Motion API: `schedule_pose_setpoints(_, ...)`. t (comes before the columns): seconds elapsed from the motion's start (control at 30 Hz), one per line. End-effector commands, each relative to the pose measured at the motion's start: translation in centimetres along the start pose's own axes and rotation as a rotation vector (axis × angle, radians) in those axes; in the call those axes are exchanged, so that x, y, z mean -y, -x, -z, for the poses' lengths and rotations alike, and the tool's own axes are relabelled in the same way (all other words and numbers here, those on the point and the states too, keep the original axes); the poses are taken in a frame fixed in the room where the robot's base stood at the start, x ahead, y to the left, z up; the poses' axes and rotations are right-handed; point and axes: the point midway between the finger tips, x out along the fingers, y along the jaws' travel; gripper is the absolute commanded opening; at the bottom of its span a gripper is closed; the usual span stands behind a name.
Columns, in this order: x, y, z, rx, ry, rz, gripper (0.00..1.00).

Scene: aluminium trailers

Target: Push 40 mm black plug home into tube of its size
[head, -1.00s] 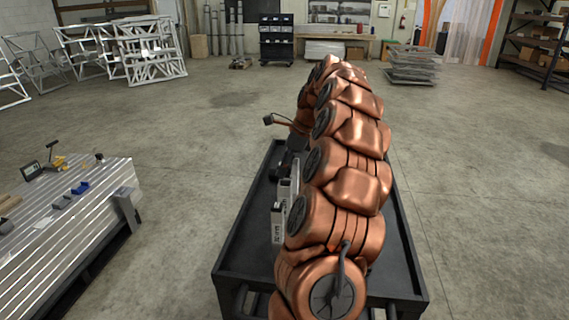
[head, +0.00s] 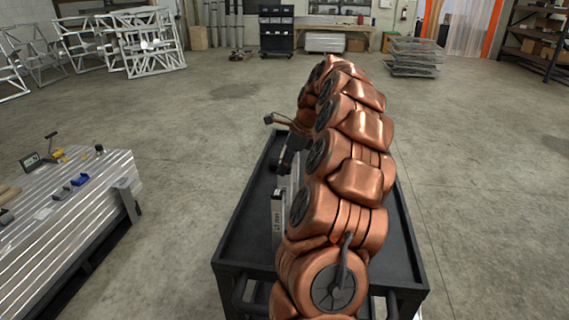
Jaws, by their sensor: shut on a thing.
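My gripper (head: 291,153) shows only in part, as dark metal beside the far end of my copper-coloured arm. It is over the left half of a black cart, low above the upright pale tubes. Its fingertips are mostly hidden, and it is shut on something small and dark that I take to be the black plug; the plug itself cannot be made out. One upright aluminium tube (head: 277,216) carries a white label with "mm" on it; the number is too small to read surely. Another tube stands just behind it, partly covered by my arm and gripper.
The black cart (head: 236,230) has a raised rim; my arm hides its middle. Welded frames (head: 145,45) stand at back left. The floor around is open.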

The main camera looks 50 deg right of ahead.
Motion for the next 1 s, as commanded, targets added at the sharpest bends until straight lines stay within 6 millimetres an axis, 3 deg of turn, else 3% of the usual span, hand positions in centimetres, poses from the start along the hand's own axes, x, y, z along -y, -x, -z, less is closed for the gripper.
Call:
schedule_pose_setpoints(0.13,-0.1,-0.4,0.2,-0.005,-0.002,-0.008,0.11)
schedule_pose_setpoints(0.17,-0.1,-0.4,0.2,-0.005,-0.002,-0.008,0.43)
schedule_pose_setpoints(0.43,-0.1,-0.3,0.2,-0.004,-0.002,-0.007,0.7)
schedule_pose_setpoints(0.77,0.0,-0.1,0.1,-0.003,-0.001,-0.004,0.7)
schedule_pose_setpoints(1.0,0.0,2.1,0.1,-0.003,-0.001,-0.004,0.7)
